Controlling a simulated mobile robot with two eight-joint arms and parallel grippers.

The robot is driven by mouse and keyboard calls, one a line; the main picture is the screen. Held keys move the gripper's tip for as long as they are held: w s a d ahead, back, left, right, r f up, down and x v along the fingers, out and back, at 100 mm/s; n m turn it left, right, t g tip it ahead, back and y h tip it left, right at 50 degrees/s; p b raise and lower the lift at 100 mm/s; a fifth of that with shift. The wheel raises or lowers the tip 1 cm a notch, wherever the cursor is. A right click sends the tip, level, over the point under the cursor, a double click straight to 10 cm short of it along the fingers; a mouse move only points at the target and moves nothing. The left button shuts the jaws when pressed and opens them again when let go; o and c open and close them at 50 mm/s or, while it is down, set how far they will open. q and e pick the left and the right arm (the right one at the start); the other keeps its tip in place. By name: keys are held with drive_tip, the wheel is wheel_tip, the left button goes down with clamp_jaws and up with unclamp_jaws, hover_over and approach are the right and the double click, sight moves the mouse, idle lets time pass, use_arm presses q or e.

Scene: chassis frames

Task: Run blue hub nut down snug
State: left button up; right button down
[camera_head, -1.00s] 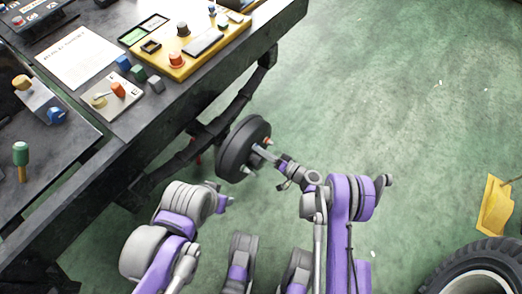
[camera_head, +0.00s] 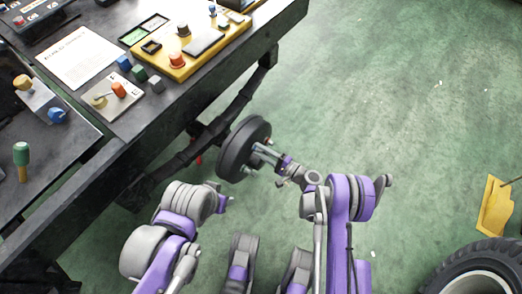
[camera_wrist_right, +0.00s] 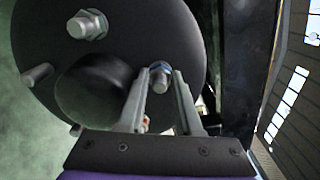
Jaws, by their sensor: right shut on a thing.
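The wheel hub, a dark round drum with studs (camera_head: 234,153), stands upright beside the bench; its face with a raised centre cap fills much of the right wrist view (camera_wrist_right: 45,50). The blue nut (camera_wrist_right: 159,67) shows as a bluish ring on a stud right of the cap. My right gripper (camera_head: 259,150) reaches the hub face from the right, and its two fingers (camera_wrist_right: 161,78) are shut on the nut from either side. The nut's seat is too small to judge. My left gripper (camera_head: 225,202) is low, apart from the hub; its jaws are unclear.
A silver nut (camera_wrist_right: 87,24) sits on another stud, and a bare stud (camera_wrist_right: 37,74) sticks out at the left. The dark bench (camera_head: 150,140) stands close left of the hub. A tyre (camera_head: 478,270) lies at lower right. The green floor is clear beyond.

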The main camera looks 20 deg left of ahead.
drive_tip(key=m, duration=0.3)
drive_tip(key=shift+d+m, duration=0.1)
drive_tip(key=shift+m, duration=2.2)
drive_tip(key=c, duration=0.6)
unclamp_jaws()
drive_tip(key=shift+d, duration=0.1)
drive_tip(key=p+v, duration=0.2)
drive_tip(key=v, duration=0.8)
drive_tip(key=shift+s+d, duration=0.15)
drive_tip(key=shift+d, duration=0.15)
